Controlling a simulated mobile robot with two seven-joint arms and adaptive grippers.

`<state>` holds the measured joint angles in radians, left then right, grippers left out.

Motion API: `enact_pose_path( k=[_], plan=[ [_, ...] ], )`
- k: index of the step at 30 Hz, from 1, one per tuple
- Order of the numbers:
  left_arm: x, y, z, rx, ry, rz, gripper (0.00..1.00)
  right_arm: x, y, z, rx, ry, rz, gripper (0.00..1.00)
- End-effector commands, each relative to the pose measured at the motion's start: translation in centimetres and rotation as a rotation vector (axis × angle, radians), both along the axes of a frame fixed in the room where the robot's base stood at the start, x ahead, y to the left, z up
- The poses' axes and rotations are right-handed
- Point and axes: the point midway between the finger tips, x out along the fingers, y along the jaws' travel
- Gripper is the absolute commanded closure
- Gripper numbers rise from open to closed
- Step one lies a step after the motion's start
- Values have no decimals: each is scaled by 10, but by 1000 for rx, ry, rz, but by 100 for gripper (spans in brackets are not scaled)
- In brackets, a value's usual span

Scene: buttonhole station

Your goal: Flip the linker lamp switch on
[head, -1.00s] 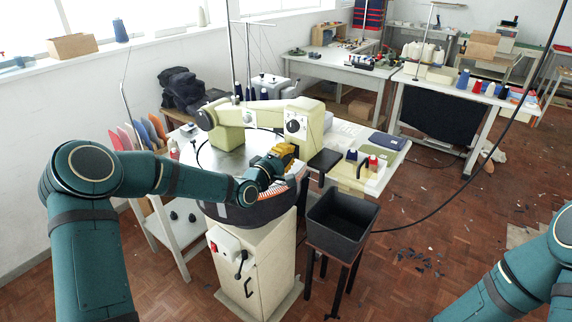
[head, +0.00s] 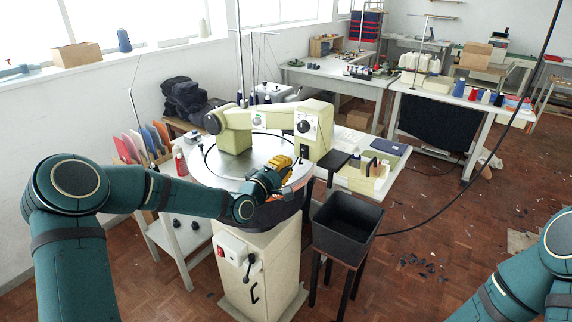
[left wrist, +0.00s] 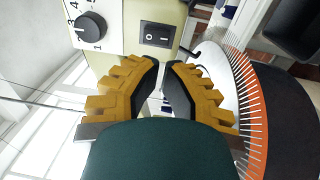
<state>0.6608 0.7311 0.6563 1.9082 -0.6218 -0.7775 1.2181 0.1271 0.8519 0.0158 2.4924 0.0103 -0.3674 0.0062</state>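The linker (head: 318,120) has a cream head with a black dial over a round metal plate. In the left wrist view a dark rocker switch (left wrist: 157,35) with white marks sits on the cream panel, right of the dial (left wrist: 90,27). I cannot tell which side is pressed. My left gripper (left wrist: 163,63) has yellow fingers with black pads, drawn close together with a thin gap and nothing between them. Its tips point at the panel just below the switch, seemingly apart from it. In the head view the left gripper (head: 283,167) is over the plate. My right gripper is out of view.
A ring of thin needles (left wrist: 243,90) with an orange band lies close right of the left gripper. A black bin (head: 345,228) on a stand is right of the pedestal (head: 262,280). A red switch (head: 221,252) and lever are on the pedestal box.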

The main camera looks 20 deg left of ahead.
Motion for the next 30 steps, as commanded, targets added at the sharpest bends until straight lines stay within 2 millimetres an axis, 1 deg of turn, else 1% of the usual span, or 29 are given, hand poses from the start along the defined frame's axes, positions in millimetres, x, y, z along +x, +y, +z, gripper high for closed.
enact_pose_path(
  k=[1,6,9,12,18,30],
  plan=[
    [-12,6,-1,2,0,3,100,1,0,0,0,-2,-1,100],
    [-44,18,-5,1,1,3,100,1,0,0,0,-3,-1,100],
    [-58,23,-7,1,2,3,100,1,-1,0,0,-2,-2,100],
    [-68,26,-8,1,0,2,100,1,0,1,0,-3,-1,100],
    [-76,29,-9,0,-1,1,100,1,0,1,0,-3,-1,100],
    [-76,29,-9,0,0,1,100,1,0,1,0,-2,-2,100]
  ],
)
